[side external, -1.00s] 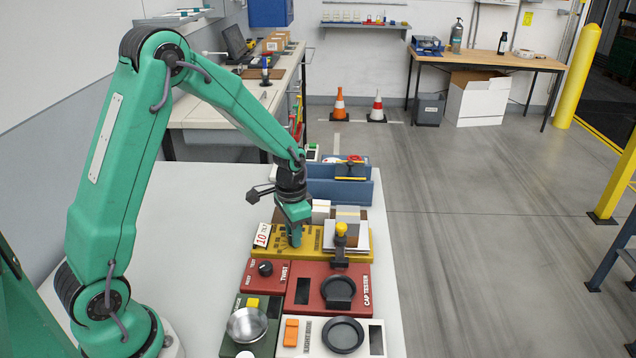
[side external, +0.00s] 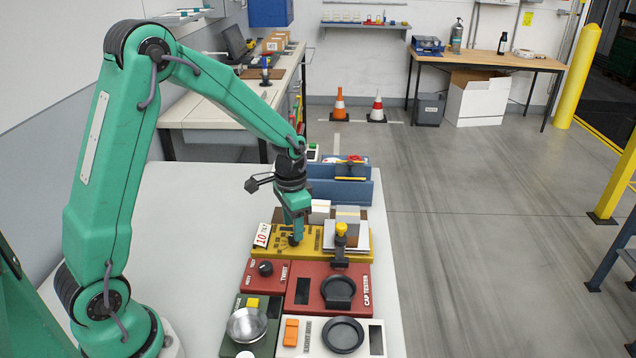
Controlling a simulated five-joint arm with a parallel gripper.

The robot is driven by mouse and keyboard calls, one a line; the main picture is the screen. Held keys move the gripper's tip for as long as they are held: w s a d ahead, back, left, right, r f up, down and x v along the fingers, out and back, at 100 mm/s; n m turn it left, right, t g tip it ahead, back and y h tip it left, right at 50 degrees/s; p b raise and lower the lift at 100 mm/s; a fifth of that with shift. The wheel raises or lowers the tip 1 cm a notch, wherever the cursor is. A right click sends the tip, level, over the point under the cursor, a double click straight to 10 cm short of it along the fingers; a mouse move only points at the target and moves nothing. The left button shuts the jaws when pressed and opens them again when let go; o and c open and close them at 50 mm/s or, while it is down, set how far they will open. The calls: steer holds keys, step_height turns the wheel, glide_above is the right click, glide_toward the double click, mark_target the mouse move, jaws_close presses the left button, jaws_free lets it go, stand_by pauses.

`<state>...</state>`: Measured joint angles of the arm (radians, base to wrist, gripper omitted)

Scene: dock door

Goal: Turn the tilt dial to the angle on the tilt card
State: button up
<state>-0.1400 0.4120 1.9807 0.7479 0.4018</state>
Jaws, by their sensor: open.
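The tilt card (side external: 262,235) is a small white card with a red "10" and smaller lettering, standing at the left end of the yellow panel (side external: 268,249). My gripper (side external: 295,240) points down over the middle of this yellow panel. The jaws are open, but the gap between the fingers is hard to see from this side. A tilt dial cannot be made out clearly; the gripper covers part of the panel. Whether the fingertips touch anything there cannot be told.
A yellow-knobbed lever (side external: 340,235) and a grey plate stand right of my gripper. In front are a red panel with a black knob (side external: 265,268), a red cap tester (side external: 345,290) and a metal bowl (side external: 247,325). A blue bin (side external: 335,190) stands behind. The bench's left side is clear.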

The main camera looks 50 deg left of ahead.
step_height(320, 180, up, 5)
steer(key=shift+f, duration=0.15)
steer(key=shift+r, duration=0.2)
stand_by(0.3)
steer(key=s+d+r+n+t, duration=0.1)
steer(key=s+d+r+t, duration=0.1)
steer(key=s+r, duration=0.5)
steer(key=s+d+r+n+t, duration=0.2)
steer(key=s+r, duration=0.4)
steer(key=s, duration=0.5)
steer(key=shift+s+d+r+t, duration=0.4)
steer(key=shift+d+t, duration=0.4)
steer(key=shift+d, duration=0.1)
